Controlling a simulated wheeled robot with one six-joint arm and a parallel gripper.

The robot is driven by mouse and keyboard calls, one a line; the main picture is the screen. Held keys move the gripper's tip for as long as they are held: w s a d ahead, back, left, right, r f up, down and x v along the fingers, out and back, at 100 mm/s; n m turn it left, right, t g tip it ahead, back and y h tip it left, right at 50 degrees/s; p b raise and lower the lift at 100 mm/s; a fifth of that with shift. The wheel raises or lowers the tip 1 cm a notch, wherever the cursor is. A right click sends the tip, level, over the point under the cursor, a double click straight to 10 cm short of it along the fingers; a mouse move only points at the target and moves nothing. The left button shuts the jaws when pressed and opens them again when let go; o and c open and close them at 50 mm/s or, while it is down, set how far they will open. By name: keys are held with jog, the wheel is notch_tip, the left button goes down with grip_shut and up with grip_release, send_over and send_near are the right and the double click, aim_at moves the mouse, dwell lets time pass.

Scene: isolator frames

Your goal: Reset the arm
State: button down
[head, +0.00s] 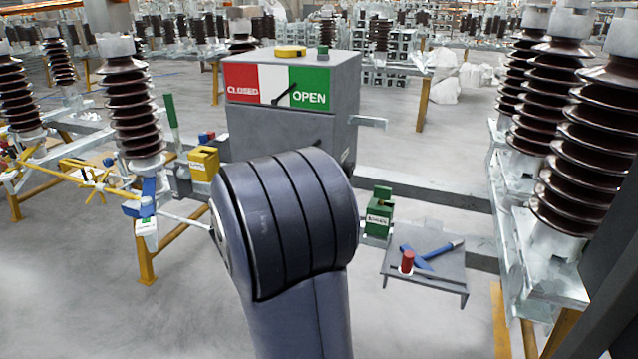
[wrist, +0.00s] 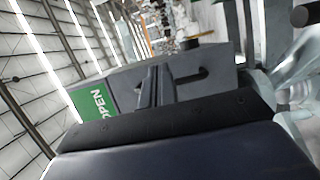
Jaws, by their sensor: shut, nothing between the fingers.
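My arm (head: 290,230) stands bent in the middle of the head view, and its large rounded joint hides my gripper there. In the wrist view my gripper (wrist: 154,84) shows as dark fingers, shut and empty, in front of the grey control box. The grey control box (head: 345,110) stands behind my arm in the head view. Its front carries a red CLOSED, a white and a green OPEN panel (head: 310,88), with a black pointer near the white-green border. The green panel also shows in the wrist view (wrist: 92,103), turned on its side.
A small grey side table (head: 425,275) at right bears a blue-headed hammer-like tool and a red cylinder. A green block (head: 378,212) and a yellow block (head: 203,163) flank the box. Ribbed brown insulators (head: 575,150) stand at right and left. Open floor lies in front.

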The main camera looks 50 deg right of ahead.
jog(key=a, duration=0.1)
jog(key=s+a, duration=0.1)
jog(key=a, duration=0.1)
jog(key=s+a, duration=0.1)
jog(key=shift+a, duration=0.4)
jog(key=w+d+p, duration=0.3)
jog(key=w+d, duration=0.2)
jog(key=d, duration=0.8)
jog(key=shift+r, duration=0.15)
jog(key=shift+w, duration=0.15)
